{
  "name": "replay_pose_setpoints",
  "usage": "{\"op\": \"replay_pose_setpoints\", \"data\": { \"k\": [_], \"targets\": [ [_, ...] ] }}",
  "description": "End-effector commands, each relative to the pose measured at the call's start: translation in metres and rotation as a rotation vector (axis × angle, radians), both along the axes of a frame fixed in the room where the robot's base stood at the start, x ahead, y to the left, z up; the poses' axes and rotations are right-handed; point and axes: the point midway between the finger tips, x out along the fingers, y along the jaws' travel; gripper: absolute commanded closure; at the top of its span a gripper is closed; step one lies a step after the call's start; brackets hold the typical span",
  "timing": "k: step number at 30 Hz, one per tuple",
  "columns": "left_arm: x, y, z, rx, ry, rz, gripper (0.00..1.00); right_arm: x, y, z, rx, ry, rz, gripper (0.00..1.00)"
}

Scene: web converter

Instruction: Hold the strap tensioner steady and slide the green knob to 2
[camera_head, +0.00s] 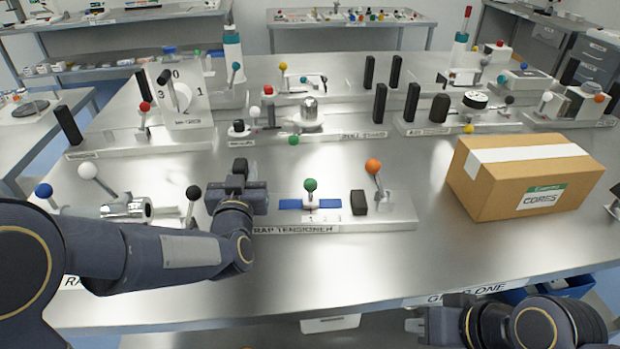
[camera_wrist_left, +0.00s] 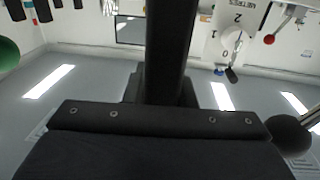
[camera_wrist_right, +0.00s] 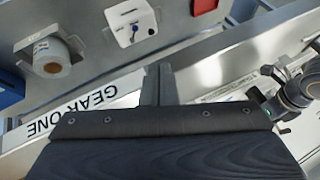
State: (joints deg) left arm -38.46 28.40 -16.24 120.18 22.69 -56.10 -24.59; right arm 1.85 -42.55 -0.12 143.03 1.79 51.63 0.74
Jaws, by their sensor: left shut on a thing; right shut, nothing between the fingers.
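The strap tensioner (camera_head: 388,216) is a low metal base near the table's front, with its label partly covered by my left arm. Its green knob (camera_head: 310,185) stands upright on a short stem over a blue strap (camera_head: 331,203). A small mark below the knob looks like a 1. My left gripper (camera_head: 240,172) is shut on a black upright grip at the tensioner's left end. A dark upright fills the middle of the left wrist view; a green ball (camera_wrist_left: 7,54) shows at its left edge. My right gripper (camera_wrist_right: 158,84) is shut and empty, low by the table's front edge.
An orange-knobbed lever (camera_head: 373,167) and a black block (camera_head: 358,202) stand right of the green knob. A black knob (camera_head: 193,192) is just left of my left gripper. A cardboard box (camera_head: 520,178) sits to the right. Other fixtures fill the back; the front-right tabletop is clear.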

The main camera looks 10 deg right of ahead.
Motion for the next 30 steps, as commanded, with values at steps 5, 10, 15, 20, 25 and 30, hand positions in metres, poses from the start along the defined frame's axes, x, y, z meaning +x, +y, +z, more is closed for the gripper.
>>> {"op": "replay_pose_setpoints", "data": {
  "k": [5, 10, 15, 20, 25, 30],
  "targets": [
    [-0.002, 0.001, -0.013, 0.008, 0.031, -0.001, 1.0, 0.0, 0.0, -0.002, 0.0, 0.0, 0.0, 1.0],
    [-0.002, 0.001, -0.014, 0.007, 0.032, -0.001, 1.0, 0.0, 0.0, -0.002, 0.0, 0.0, 0.0, 1.0],
    [-0.002, 0.001, -0.014, 0.006, 0.032, 0.0, 1.0, 0.004, -0.001, 0.003, 0.004, 0.008, -0.004, 0.82],
    [-0.002, 0.001, -0.014, 0.005, 0.032, 0.0, 1.0, 0.029, -0.006, 0.032, 0.031, 0.069, -0.047, 0.61],
    [-0.002, 0.001, -0.014, 0.005, 0.032, 0.0, 1.0, 0.083, -0.007, 0.081, 0.067, 0.192, -0.156, 0.5],
    [-0.002, 0.001, -0.014, 0.005, 0.032, 0.0, 1.0, 0.143, 0.007, 0.124, 0.083, 0.307, -0.307, 0.5]
  ]
}}
